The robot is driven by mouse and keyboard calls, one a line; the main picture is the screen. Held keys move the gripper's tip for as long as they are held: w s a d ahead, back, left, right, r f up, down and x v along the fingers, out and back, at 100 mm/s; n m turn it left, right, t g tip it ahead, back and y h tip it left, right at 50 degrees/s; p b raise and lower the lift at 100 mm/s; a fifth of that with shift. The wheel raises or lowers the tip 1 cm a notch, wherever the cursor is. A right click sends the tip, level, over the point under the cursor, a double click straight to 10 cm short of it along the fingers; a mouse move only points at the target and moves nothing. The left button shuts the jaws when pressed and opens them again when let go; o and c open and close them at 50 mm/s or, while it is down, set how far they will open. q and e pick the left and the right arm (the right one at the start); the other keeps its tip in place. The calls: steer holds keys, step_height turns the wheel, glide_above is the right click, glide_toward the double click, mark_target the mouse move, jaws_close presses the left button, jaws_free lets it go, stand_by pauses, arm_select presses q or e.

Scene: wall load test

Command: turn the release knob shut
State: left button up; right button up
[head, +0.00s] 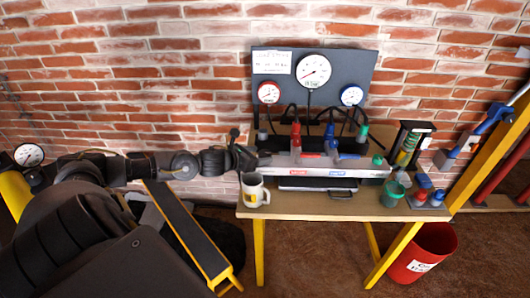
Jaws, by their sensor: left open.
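A pale manifold block (320,167) lies along the table, with red (296,136) and blue (330,138) upright handles on it. A small green knob (377,160) sits at its right end, and a taller green-topped part (362,134) stands behind. The frame does not label the release knob, so I cannot tell for certain which one it is. My left gripper (246,147) is open and empty at the left end of the block, above the mug. It is well to the left of the green knob. My right gripper is out of view.
A white mug (254,192) stands at the table's (300,207) left front corner, close under my left gripper. A gauge panel (345,65) stands behind. A green cup (392,194) and small red-and-blue parts (420,197) sit at the right. A red bin (424,252) is on the floor.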

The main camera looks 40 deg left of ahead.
mark_target(263, 154)
arm_select(q)
steer(key=shift+x, duration=1.15)
steer(key=shift+w+d+f, duration=0.15)
steer(key=shift+w+f, duration=0.05)
steer(key=shift+w, duration=0.3)
